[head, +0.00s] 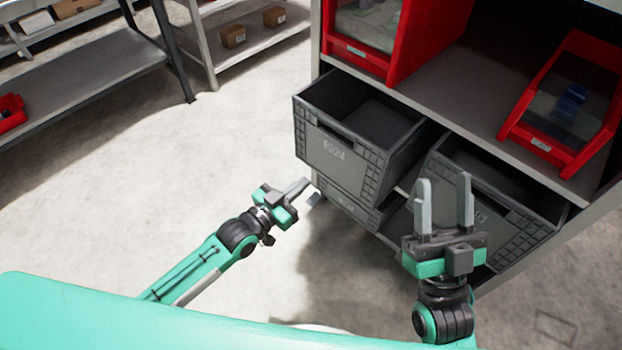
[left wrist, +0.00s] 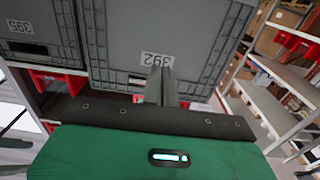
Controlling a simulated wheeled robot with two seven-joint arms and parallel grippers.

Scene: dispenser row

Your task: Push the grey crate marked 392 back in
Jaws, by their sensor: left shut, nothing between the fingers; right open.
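The grey crate marked 392 (head: 352,155) sticks out of the cabinet at the left of its row in the head view; its open top shows. Its marking is blurred there. In the left wrist view the crate front (left wrist: 195,35) fills the middle, with the number 392 upside down. My left gripper (head: 306,188) is shut and empty, low and left of this crate in the head view. Its fingers (left wrist: 159,84) overlap the crate front by the label; contact cannot be told. My right gripper (head: 444,190) is open and empty, in front of the crate to the right.
The neighbouring grey crate (head: 515,225) also sticks out, partly hidden by my right gripper; a crate marked 395 (left wrist: 25,28) shows in the wrist view. Another grey crate (head: 347,207) sits below. Red bins (head: 570,105) stand on the shelf above. The floor at left is clear.

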